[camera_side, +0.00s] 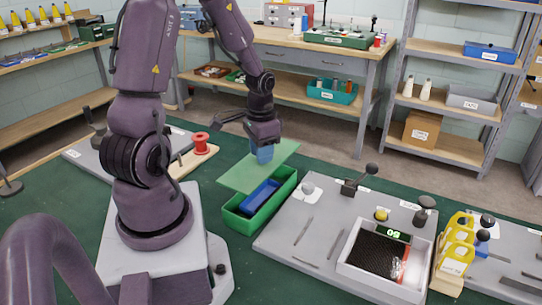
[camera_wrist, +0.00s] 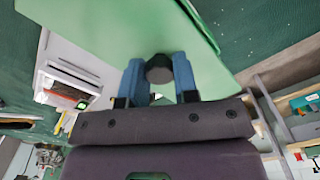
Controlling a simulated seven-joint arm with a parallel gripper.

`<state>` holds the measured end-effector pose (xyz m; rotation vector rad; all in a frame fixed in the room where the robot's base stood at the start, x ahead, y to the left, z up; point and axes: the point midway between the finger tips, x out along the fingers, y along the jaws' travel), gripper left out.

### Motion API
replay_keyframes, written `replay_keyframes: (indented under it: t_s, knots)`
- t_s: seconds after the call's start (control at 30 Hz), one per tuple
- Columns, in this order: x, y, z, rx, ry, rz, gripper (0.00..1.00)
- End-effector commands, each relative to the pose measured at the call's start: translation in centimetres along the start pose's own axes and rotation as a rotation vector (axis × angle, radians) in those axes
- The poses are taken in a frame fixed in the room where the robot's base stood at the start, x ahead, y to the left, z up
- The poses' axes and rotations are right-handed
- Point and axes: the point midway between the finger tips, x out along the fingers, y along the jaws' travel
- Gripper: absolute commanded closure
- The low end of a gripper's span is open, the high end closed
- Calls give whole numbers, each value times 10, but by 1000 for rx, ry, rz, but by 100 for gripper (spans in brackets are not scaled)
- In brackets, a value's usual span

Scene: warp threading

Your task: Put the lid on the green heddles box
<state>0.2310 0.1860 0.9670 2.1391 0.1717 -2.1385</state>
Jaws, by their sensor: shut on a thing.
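The lid (camera_side: 232,180) is a flat light green plate. It is above the green heddles box (camera_side: 238,222) and covers the box's back part in the side view. My gripper (camera_side: 262,154) is shut on the lid's knob. In the wrist view the blue fingers of my gripper (camera_wrist: 158,74) are on either side of the dark round knob (camera_wrist: 159,66), with the lid (camera_wrist: 95,22) beyond. The box is open at its front part, and a blue inner tray (camera_side: 262,193) shows inside it. The gap between lid and box rim is hard to judge.
A grey board (camera_side: 290,232) with small tools and a dark-filled tray (camera_side: 372,262) lies right of the box. A red spool (camera_side: 200,143) stands behind left. Green table (camera_side: 260,285) is free in front of the box.

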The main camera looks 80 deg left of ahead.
Motion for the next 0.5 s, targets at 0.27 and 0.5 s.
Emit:
replay_keyframes:
  t_s: [0.27, 0.5]
  knots:
    - [25, 1, 0, 6, -3, 2, 99]
    - [48, 1, 0, 7, -3, 2, 99]
